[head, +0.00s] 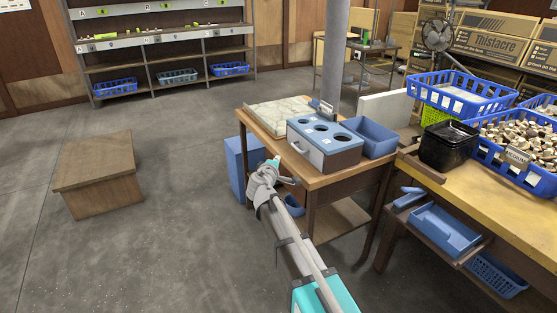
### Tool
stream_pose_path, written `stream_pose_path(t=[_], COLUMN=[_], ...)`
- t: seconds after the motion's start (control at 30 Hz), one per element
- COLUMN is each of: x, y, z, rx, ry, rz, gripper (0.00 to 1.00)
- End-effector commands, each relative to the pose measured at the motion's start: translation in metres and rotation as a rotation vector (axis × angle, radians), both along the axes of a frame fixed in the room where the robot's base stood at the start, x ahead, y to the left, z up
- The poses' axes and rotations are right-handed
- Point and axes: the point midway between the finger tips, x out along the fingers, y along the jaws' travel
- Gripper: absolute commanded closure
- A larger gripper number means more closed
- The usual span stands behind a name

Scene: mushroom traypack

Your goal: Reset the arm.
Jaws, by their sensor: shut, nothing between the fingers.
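My arm reaches up from the bottom of the head view, grey with teal parts. Its end, with my gripper (288,181), is in front of the near left edge of the wooden table (325,178). My gripper is shut and empty. Its fingers are small and partly hidden by the wrist, so their exact direction is hard to tell. No object is held.
On the table stand a grey-blue box with round holes (318,158), a blue bin (372,150) and a pale slab (270,115). At right, a bench (490,215) bears a black container (448,160) and blue crates of mushrooms (512,172). A low wooden box (100,175) stands left; floor between is clear.

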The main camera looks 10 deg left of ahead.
Motion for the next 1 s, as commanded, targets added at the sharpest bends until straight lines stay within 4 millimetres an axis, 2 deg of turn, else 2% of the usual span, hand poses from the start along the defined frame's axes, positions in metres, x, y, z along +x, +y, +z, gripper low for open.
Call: stream_pose_path(t=[0.27,0.37,0.43,0.57,0.67,0.8,1.0], x=[0.0,-0.002,-0.005,-0.015,-0.029,-0.061,-0.12], y=[-0.004,-0.016,-0.031,-0.073,-0.116,-0.177,-0.243], z=[-0.001,-0.004,-0.009,-0.023,-0.039,-0.068,-0.108], rx=[0.006,0.025,0.051,0.129,0.213,0.355,0.56], ry=[0.004,0.019,0.038,0.1,0.169,0.294,0.494], rz=[-0.007,-0.033,-0.067,-0.167,-0.273,-0.445,-0.675], gripper=[1.0,1.0,1.0,1.0,1.0,1.0,1.0])
